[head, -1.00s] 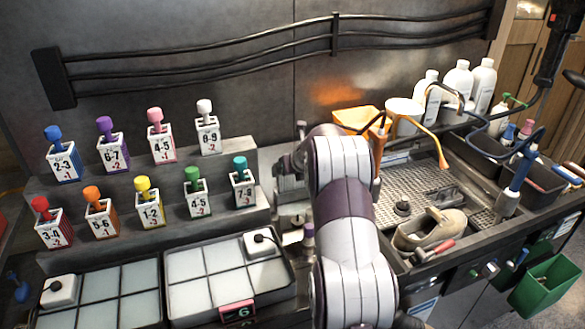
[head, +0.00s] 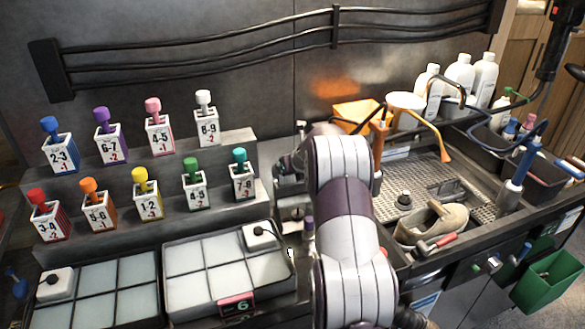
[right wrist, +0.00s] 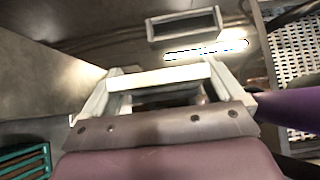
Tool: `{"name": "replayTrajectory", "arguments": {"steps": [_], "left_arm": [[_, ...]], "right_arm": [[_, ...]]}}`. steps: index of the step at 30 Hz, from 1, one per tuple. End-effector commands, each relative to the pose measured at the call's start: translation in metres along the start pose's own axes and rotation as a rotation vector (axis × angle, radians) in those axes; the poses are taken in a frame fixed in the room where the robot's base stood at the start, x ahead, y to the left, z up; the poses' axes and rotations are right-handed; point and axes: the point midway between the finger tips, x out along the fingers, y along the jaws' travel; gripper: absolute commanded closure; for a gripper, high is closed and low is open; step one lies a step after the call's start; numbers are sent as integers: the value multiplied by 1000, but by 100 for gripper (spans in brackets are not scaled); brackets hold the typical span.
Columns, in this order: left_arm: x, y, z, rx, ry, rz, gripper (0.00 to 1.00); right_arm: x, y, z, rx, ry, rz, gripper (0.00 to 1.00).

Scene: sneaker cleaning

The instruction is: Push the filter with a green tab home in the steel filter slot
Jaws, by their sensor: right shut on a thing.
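My right arm (head: 345,220) rises through the middle of the head view and bends left at the top, hiding most of its own hand. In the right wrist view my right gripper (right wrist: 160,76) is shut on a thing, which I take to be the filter. The pale fingers and hand hide most of it, and no green tab shows clearly. A dark rectangular opening with a pale metal rim (right wrist: 185,24), which looks like the steel filter slot, lies beyond the fingertips, apart from them. My left gripper is not in view.
A teal slatted rack (right wrist: 25,160) lies lower left in the wrist view, perforated metal (right wrist: 295,70) at right. In the head view, numbered bottles stand on steps at left above a tiled tray (head: 225,275). A beige shoe (head: 432,222) sits at the sink's edge.

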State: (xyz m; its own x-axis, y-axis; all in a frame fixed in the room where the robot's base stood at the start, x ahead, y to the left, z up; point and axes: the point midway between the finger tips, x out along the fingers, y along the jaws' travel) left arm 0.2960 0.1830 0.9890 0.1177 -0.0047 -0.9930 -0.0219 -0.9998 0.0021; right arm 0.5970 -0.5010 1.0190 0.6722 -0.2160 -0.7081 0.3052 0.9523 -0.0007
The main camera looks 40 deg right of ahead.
Motion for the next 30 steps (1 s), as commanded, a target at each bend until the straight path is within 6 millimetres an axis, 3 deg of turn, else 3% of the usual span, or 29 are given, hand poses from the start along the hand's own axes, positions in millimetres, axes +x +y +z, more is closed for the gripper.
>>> {"name": "replayTrajectory", "arguments": {"steps": [6,7,17,20,30], "left_arm": [[5,0,1,0,0,0,0],[4,0,1,0,0,0,0],[4,0,0,0,0,0,0],[6,0,1,0,0,0,0],[2,0,0,0,0,0,0]], "right_arm": [[5,0,-4,0,0,0,36],[4,0,-4,0,0,0,0],[-2,0,-3,0,-1,-1,0],[-16,-1,-3,0,-2,-2,0],[-92,-1,-2,1,-3,-2,0]]}}
